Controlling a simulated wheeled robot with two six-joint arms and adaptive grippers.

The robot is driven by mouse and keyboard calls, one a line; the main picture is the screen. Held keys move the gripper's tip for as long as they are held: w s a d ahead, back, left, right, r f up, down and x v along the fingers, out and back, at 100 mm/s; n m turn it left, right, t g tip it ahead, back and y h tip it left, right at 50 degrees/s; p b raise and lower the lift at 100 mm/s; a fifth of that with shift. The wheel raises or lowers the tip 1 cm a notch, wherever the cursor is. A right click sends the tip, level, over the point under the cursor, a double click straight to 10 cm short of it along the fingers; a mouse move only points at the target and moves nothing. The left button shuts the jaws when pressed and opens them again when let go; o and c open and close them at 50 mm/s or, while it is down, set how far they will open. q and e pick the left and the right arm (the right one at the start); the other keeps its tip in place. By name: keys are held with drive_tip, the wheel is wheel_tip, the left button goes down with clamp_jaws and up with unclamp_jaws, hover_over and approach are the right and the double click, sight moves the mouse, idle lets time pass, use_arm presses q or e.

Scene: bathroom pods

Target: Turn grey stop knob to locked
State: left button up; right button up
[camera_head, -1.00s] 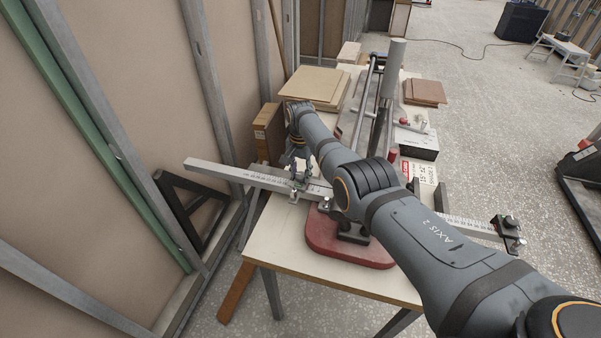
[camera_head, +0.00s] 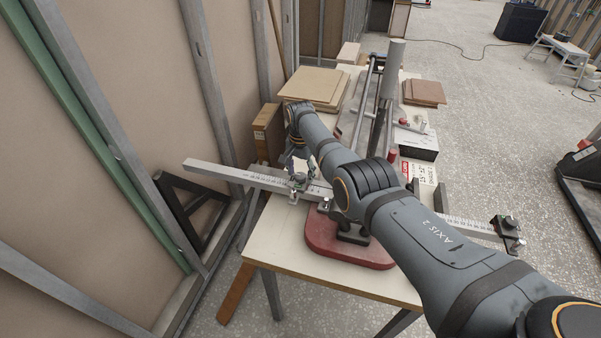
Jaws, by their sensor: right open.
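A metal ruler rail (camera_head: 233,175) with printed marks runs across the work table, its left end sticking out past the edge. A small metal stop (camera_head: 294,196) sits on the rail left of the red base. The stop's grey knob is small and largely hidden by my gripper, so its turn position cannot be told. My right gripper (camera_head: 299,174) points down at the stop with its fingers open around the knob area. Whether they touch the knob cannot be told. My left gripper is out of view.
The table (camera_head: 282,247) carries a red base (camera_head: 340,247), stacked boards (camera_head: 313,86), a brown board stack (camera_head: 424,92) and an upright grey post (camera_head: 391,75). Another stop (camera_head: 508,228) is at the rail's right end. A stud wall (camera_head: 150,80) stands close on the left.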

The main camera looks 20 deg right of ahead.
sight(301, 175)
wheel_tip(301, 175, up, 12)
idle(0.5)
